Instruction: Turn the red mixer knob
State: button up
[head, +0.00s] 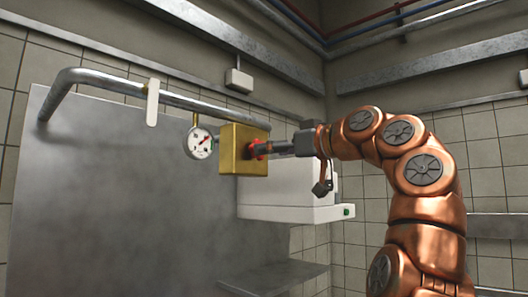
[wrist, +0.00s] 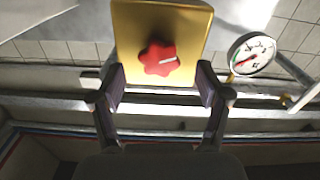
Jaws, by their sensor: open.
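The red mixer knob (wrist: 159,58) is a lobed red wheel with a pale line on it. It sits on the face of a yellow box (wrist: 188,20). In the head view the knob (head: 256,148) shows in part on the right face of the yellow box (head: 230,152), partly hidden by my gripper. My gripper (head: 264,147) reaches in from the right. In the wrist view my gripper (wrist: 160,88) is open, with one finger at each side below the knob. The fingers look apart from the knob; the exact depth gap is hard to tell.
A round gauge (head: 200,143) with a red needle hangs just left of the box. A metal pipe (head: 105,81) runs along above a large grey panel (head: 95,190). A white unit (head: 285,205) stands behind and below my gripper.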

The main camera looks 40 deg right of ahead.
aim_at(255, 141)
jog(key=shift+w+a, duration=0.2)
jog(key=shift+w, duration=1.5)
jog(key=c, duration=1.2)
jog(key=shift+o, duration=0.2)
jog(key=shift+m+p, duration=0.3)
jog(key=shift+m, duration=0.3)
jog(key=shift+a+m+p, duration=0.2)
jog(key=shift+m+p, duration=3.1)
jog(key=shift+m, duration=1.9)
